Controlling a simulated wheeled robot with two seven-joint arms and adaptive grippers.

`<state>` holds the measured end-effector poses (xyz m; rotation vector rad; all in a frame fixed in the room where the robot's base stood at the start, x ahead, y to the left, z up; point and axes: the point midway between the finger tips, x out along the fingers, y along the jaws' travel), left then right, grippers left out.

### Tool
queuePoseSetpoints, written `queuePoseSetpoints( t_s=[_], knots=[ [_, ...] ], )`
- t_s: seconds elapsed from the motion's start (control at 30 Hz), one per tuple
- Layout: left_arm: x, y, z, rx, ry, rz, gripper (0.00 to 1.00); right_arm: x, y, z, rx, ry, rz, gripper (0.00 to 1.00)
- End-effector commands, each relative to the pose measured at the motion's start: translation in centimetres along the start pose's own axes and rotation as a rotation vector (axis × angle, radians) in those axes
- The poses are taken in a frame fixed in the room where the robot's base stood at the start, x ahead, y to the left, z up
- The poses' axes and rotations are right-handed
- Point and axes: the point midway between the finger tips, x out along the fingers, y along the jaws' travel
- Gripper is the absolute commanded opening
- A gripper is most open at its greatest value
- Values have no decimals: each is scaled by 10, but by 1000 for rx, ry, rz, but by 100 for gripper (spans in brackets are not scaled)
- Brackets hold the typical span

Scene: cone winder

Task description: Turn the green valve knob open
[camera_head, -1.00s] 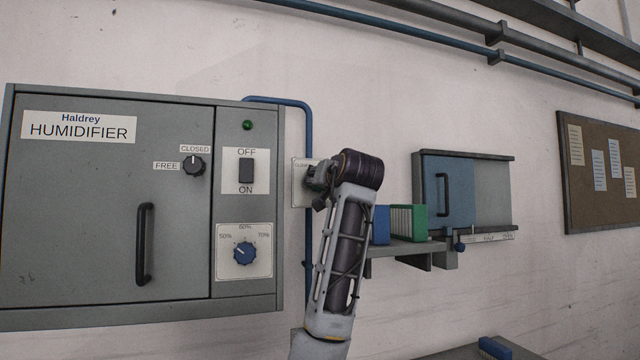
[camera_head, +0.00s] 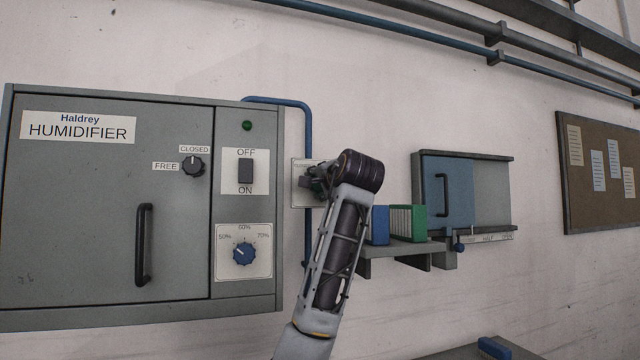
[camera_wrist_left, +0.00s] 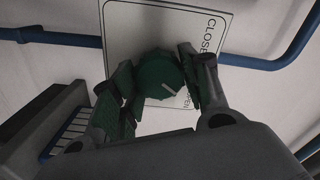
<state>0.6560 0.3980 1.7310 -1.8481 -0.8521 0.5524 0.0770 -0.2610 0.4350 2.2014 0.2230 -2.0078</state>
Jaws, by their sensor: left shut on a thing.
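The green valve knob (camera_wrist_left: 160,78) shows in the left wrist view, in front of a white plate (camera_wrist_left: 122,16) lettered CLOSED and OPEN. A pale pointer line on the knob slants toward the plate's lower right in that view, between the two words. My left gripper (camera_wrist_left: 156,88) is shut on the knob, one finger on each side. In the head view my left gripper (camera_head: 312,183) is at the white plate (camera_head: 299,195) on the wall, and the gripper and wrist hide the knob there. My right gripper is not in view.
The grey humidifier cabinet (camera_head: 70,215) stands left of the plate, with a blue pipe (camera_head: 307,240) running down behind it. To the right are a small shelf (camera_head: 395,249) with blue and green binders and a blue sliding door (camera_head: 462,190).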

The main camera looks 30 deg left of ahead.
Motion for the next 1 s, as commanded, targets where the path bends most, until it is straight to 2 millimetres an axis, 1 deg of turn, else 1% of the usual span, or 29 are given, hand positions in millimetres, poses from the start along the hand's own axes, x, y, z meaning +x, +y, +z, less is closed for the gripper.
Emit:
queuePoseSetpoints(
  t_s=[0.2, 0.4, 0.87, 0.9, 1.0],
  knots=[
    [0, 1, 0, 130, 1, 1, 21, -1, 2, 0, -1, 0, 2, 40],
    [0, 1, 0, 195, 1, 1, 21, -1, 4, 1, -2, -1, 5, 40],
    [0, 2, 0, 214, 1, 1, 21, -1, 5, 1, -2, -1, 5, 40],
    [0, 2, 0, 214, 1, 1, 46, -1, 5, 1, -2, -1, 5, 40],
    [0, 2, 0, 214, 1, 1, 59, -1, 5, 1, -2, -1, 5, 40]
  ],
)
